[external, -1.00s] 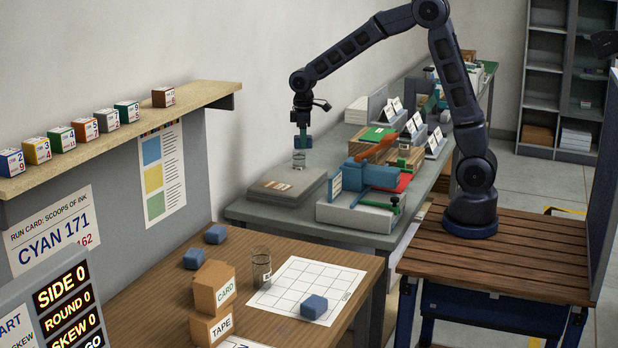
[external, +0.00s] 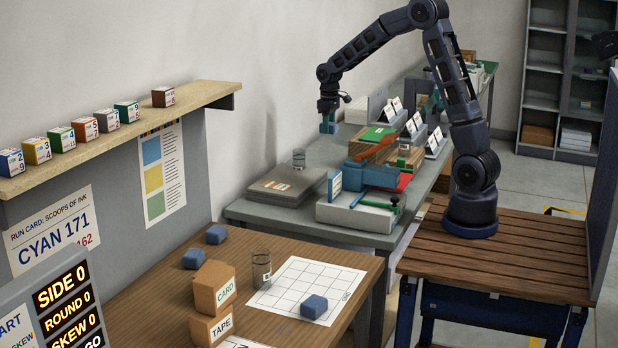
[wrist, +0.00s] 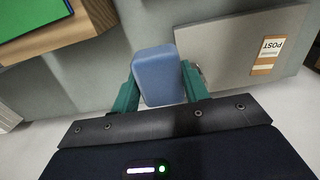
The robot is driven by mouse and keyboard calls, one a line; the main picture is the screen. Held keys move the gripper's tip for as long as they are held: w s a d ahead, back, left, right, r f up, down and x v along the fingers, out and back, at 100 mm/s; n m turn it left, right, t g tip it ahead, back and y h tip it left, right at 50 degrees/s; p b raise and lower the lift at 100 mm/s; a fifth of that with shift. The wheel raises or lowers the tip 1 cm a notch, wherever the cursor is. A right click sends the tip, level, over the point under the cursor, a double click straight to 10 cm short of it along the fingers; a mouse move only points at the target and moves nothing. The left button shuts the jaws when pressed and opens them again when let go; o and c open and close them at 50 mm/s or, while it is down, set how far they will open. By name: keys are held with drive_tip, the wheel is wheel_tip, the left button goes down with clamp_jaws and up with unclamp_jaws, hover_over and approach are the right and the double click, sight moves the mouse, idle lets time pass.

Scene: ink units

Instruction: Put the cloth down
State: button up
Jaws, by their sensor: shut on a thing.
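My gripper (external: 328,126) is shut on a small blue block-like cloth (wrist: 158,76). In the wrist view the cloth sits between the two teal fingers.
A green item on wood (external: 378,134) and white card stands (external: 415,125) crowd the bench's right side. The wall is close at left.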

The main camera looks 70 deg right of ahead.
sight(328, 176)
wheel_tip(328, 176, down, 18)
drive_tip(key=shift+f, duration=0.1)
idle(0.5)
drive_tip(key=shift+f, duration=0.1)
drive_tip(key=o, duration=1)
drive_tip(key=shift+c, duration=0.2)
